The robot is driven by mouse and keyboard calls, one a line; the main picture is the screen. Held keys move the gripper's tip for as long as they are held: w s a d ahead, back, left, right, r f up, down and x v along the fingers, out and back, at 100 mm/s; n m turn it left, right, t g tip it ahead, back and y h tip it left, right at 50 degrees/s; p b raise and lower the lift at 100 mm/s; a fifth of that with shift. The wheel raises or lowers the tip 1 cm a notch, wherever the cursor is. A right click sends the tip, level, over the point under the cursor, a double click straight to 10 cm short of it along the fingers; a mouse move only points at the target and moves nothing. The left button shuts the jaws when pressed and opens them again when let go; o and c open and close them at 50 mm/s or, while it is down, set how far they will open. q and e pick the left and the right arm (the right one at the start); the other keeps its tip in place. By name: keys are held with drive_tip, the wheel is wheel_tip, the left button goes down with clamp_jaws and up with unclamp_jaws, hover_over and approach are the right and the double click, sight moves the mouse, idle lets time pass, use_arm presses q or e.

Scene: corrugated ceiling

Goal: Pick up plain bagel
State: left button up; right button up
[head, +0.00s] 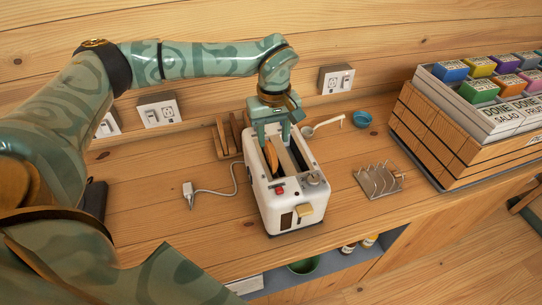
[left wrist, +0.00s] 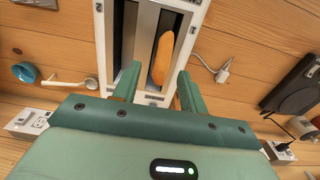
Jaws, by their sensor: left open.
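The plain bagel (head: 271,158) is an orange-brown piece standing on edge in one slot of the white toaster (head: 262,192). It also shows in the left wrist view (left wrist: 161,58), in the right-hand slot there; the other slot looks empty. My left gripper (head: 273,137) is over the far end of the toaster, pointing down, and is open. In the left wrist view its two fingers (left wrist: 158,74) lie either side of the bagel's near end, the right finger closer to it. I cannot tell how deep the fingertips reach. My right gripper is not in view.
A wooden rack (head: 230,136) stands left of the toaster, with a white plug and cord (head: 210,191) nearby. A wire toast rack (head: 379,181), a white spoon (head: 325,124) and a blue cup (head: 362,119) are to the right. A wooden crate (head: 430,135) fills the far right.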

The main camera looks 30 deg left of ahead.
sight(271, 145)
use_arm(q)
drive_tip(key=f, duration=0.5)
drive_tip(key=shift+a, duration=0.3)
drive_tip(key=shift+c, duration=0.3)
drive_tip(key=c, duration=0.8)
drive_tip(key=shift+r, duration=0.1)
